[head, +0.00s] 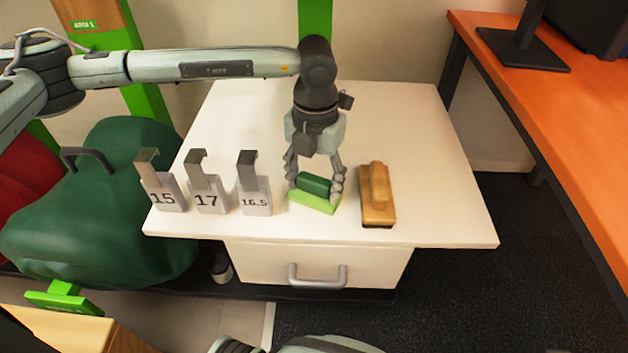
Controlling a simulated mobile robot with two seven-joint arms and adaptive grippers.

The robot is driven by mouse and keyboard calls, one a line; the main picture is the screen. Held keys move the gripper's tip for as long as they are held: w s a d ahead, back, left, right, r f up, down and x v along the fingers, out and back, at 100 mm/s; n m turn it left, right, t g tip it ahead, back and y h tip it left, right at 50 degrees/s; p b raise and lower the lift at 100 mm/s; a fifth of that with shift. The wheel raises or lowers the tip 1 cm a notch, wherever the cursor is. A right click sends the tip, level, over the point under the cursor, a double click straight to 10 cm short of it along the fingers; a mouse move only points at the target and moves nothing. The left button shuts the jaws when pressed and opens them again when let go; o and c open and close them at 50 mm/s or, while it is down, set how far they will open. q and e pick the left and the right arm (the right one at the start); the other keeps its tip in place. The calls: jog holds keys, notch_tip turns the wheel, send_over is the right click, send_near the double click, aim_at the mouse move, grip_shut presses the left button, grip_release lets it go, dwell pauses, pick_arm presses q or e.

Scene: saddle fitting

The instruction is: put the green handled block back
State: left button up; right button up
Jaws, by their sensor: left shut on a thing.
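The green handled block (313,203) has a bright green base and a darker green handle. It is at the front middle of the white table, between the 16.5 tag and a tan handled block. My left gripper (315,187) comes down from above and is shut on the dark green handle, with a finger on each side. I cannot tell whether the block's base touches the table. My right gripper is not in view.
Grey tags marked 15 (166,196), 17 (209,198) and 16.5 (255,198) stand left of the block. The tan handled block (377,196) is close on its right. The white table (440,185) is bare at the back and right. An orange desk (560,100) stands at right.

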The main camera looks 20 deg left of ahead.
aim_at(316, 181)
pick_arm(q)
jog(key=o, duration=1.1)
notch_tip(316, 181, up, 12)
jog(key=shift+d, duration=0.2)
